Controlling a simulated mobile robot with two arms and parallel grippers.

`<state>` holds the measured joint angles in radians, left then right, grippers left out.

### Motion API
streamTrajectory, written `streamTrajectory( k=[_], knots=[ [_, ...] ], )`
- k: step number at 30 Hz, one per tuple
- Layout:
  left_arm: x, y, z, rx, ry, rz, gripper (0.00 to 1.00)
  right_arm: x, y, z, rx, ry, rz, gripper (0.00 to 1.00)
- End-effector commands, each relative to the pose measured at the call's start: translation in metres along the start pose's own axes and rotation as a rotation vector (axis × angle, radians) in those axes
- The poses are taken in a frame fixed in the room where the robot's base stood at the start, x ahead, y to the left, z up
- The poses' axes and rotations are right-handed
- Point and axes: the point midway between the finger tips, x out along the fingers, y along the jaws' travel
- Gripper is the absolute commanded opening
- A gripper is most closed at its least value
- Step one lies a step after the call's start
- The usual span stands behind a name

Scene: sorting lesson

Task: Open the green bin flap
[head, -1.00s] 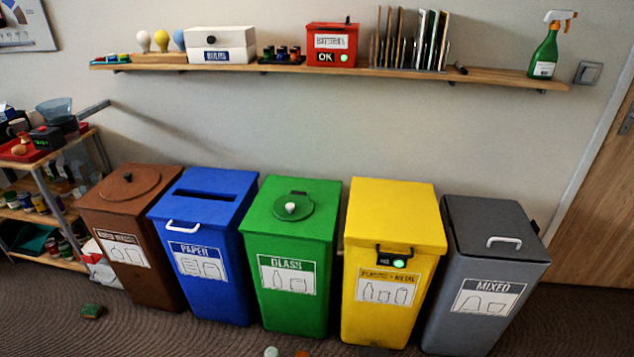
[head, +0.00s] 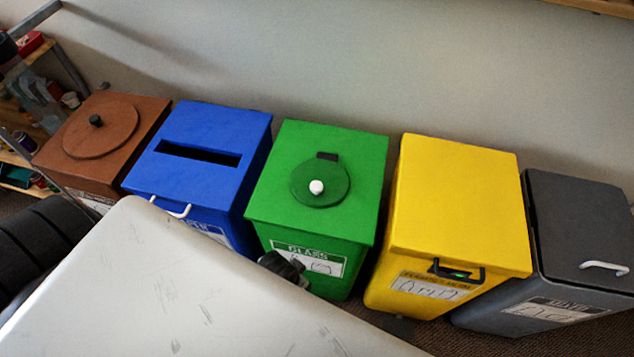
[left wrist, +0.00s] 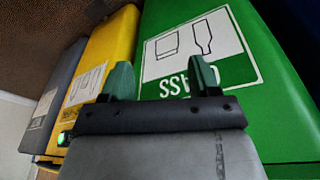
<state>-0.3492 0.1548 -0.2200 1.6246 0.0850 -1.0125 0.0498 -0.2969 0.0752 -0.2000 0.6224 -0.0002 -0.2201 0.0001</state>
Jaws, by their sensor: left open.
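The green bin (head: 345,150) stands in the middle of the row in the head view, with a GLASS label on its front. Its flap (head: 320,172) is a round green disc with a white knob (head: 316,187), lying flat on the lid. A small dark patch shows at the disc's back edge. My left gripper (head: 283,267) is low in front of the bin's label, partly hidden by my pale arm. In the left wrist view my left gripper (left wrist: 162,78) is open and empty, its two green fingertips apart before the upside-down label (left wrist: 200,50). Any contact is unclear.
The blue bin (head: 205,130) with a slot and the brown bin (head: 140,110) stand left of the green one. The yellow bin (head: 460,190) and grey bin (head: 570,215) stand right. A wall is behind, and the space above the lids is clear.

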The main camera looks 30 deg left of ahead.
Motion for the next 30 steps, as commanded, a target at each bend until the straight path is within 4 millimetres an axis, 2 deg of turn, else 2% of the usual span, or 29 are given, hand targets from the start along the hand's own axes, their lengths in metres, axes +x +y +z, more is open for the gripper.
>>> streamTrajectory(
  k=[1,3,11,14,18,23,26,30],
  knots=[
    [-0.017,0.003,-0.011,0.004,0.014,0.006,0.61,0.001,0.001,0.002,0.0,-0.002,0.001,0.43],
    [-0.039,0.006,-0.024,0.009,0.025,0.013,0.61,0.001,0.001,0.003,-0.001,-0.004,0.001,0.43],
    [-0.112,0.019,-0.06,0.037,0.064,0.05,0.61,0.003,0.004,0.01,-0.002,-0.015,0.004,0.43],
    [-0.141,0.029,-0.083,0.071,0.079,0.085,0.61,0.004,0.004,0.011,-0.003,-0.015,0.006,0.43],
    [-0.152,0.038,-0.106,0.107,0.066,0.124,0.61,0.004,0.005,0.01,-0.003,-0.015,0.006,0.43],
    [-0.154,0.04,-0.132,0.141,0.033,0.146,0.61,0.004,0.005,0.007,-0.003,-0.011,0.006,0.43],
    [-0.155,0.035,-0.15,0.155,0.001,0.146,0.61,0.004,0.005,0.006,-0.002,-0.008,0.006,0.43],
    [-0.161,0.014,-0.183,0.148,-0.07,0.112,0.61,0.004,0.005,0.006,-0.002,-0.007,0.006,0.43]
  ],
)
